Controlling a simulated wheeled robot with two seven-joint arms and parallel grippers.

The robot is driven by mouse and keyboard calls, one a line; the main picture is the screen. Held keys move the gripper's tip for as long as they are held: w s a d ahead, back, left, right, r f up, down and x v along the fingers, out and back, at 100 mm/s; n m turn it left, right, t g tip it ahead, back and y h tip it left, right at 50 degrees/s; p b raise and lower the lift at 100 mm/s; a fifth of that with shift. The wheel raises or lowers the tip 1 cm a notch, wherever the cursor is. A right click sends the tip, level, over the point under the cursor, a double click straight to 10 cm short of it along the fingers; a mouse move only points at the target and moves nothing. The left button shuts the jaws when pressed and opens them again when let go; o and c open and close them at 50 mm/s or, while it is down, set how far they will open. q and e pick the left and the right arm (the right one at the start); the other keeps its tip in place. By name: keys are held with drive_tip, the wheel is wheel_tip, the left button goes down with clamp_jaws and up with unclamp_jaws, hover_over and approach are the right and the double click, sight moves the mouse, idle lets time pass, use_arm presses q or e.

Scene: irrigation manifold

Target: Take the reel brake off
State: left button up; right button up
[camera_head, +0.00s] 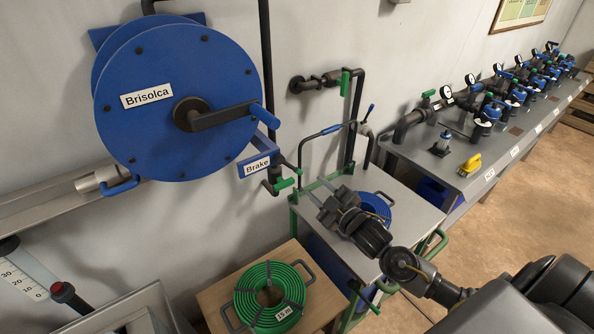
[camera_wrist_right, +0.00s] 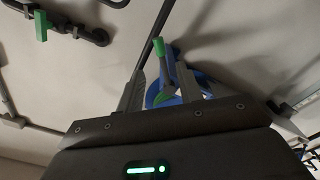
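The blue hose reel (camera_head: 160,130), marked "Brisolca", hangs on the wall with a dark crank and blue handgrip at its front. Below its right side is a blue bracket with a white "Brake" label (camera_head: 257,166). My right gripper (camera_head: 318,195) is right of and below the label, fingers apart and empty. In the right wrist view, a green-tipped lever (camera_wrist_right: 159,47) with blue parts behind it shows beyond and between the open fingers (camera_wrist_right: 160,78); contact cannot be told. My left gripper is out of view.
A grey-topped cart (camera_head: 395,200) with a blue hose coil (camera_head: 376,206) stands under my right arm. A green hose coil (camera_head: 268,292) lies at the front. A valve bench (camera_head: 445,160) runs along the right.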

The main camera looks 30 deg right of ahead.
sight(299, 173)
drive_tip(key=w+p, duration=0.1)
drive_tip(key=w, duration=0.2)
drive_tip(key=w+a, duration=0.1)
drive_tip(key=w, duration=0.1)
drive_tip(key=w+p, duration=0.1)
drive_tip(key=w, duration=0.2)
drive_tip(key=shift+w+a+r+p, duration=0.1)
drive_tip(key=shift+w+a+p, duration=0.05)
drive_tip(key=shift+w+p, duration=0.2)
drive_tip(key=shift+w+a, duration=0.1)
drive_tip(key=shift+w, duration=0.65)
clamp_jaws()
